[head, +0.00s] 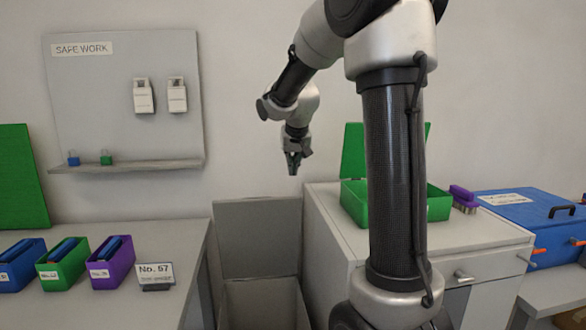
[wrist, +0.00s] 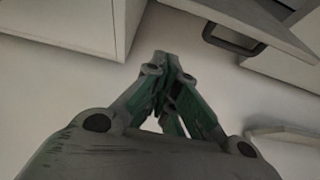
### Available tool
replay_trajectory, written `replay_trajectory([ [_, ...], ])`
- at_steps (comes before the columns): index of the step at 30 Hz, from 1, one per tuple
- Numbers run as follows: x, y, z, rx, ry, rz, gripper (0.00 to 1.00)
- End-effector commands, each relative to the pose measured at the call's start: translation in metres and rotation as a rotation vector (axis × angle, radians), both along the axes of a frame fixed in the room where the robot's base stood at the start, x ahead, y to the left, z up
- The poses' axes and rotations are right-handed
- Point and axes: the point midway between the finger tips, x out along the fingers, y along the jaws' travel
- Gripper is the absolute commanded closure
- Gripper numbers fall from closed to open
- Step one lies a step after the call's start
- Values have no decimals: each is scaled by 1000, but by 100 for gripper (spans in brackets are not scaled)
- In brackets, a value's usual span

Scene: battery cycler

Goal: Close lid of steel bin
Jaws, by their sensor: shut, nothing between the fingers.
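The steel bin (head: 265,305) is a grey box standing low between the left table and the white cabinet, partly cut off by the bottom of the head view. Its lid (head: 258,240) stands raised and upright at the back, so the bin is open. My gripper (head: 293,168) hangs above the lid's right end, pointing down, apart from it. The fingers are shut and empty. In the wrist view the shut fingertips (wrist: 170,62) show in the middle. A dark handle (wrist: 235,42) shows by grey panels at the upper right; I cannot tell what it belongs to.
The white cabinet (head: 330,250) stands close on the bin's right and carries an open green box (head: 354,200). The left table (head: 100,245) holds several coloured bins and a sign (head: 155,272). A wall board with a shelf (head: 125,166) is at the upper left. A blue box (head: 535,215) is far right.

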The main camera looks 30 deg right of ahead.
Motion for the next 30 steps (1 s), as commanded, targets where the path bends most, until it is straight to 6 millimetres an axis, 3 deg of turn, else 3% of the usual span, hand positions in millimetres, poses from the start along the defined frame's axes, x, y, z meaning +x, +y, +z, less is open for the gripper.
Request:
replay_trajectory([
  [10, 35, -15, -65, -1, 6, 1, 100],
  [18, 3, -1, -70, -1, 1, 2, 100],
  [30, -2, 1, -71, 0, 2, 1, 100],
])
